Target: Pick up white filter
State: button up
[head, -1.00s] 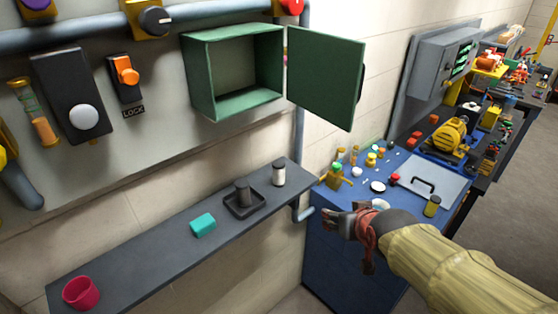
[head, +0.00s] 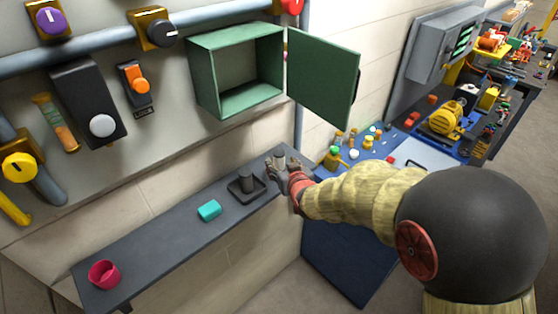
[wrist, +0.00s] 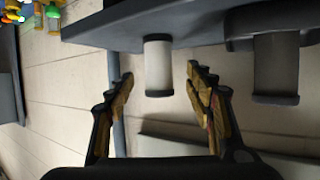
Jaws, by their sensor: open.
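The white filter (wrist: 158,66), a small white cylinder with dark ends, stands on the grey shelf (head: 160,232). The wrist view shows it inverted. In the head view the filter (head: 279,153) is at the shelf's right end, its lower part hidden behind my gripper (head: 282,172). In the wrist view my gripper (wrist: 160,76) is open and empty, its fingertips to either side of the filter's line. Whether the filter is between the fingers in depth, I cannot tell.
A dark cylinder (head: 246,181) stands in a black tray (head: 234,196) close to the filter. A teal block (head: 209,210) and a magenta cup (head: 103,274) are farther left. An open green cabinet (head: 207,85) hangs above. A blue workbench (head: 335,262) is at right.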

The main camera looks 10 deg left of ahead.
aim_at(281, 160)
jog(key=shift+p+x, duration=0.4)
jog(key=shift+x, duration=1.75)
jog(key=shift+w+d+r, duration=0.1)
jog(key=shift+r, duration=0.1)
jog(key=c, duration=0.3)
jog(key=c, duration=1)
jog(key=shift+c, duration=0.2)
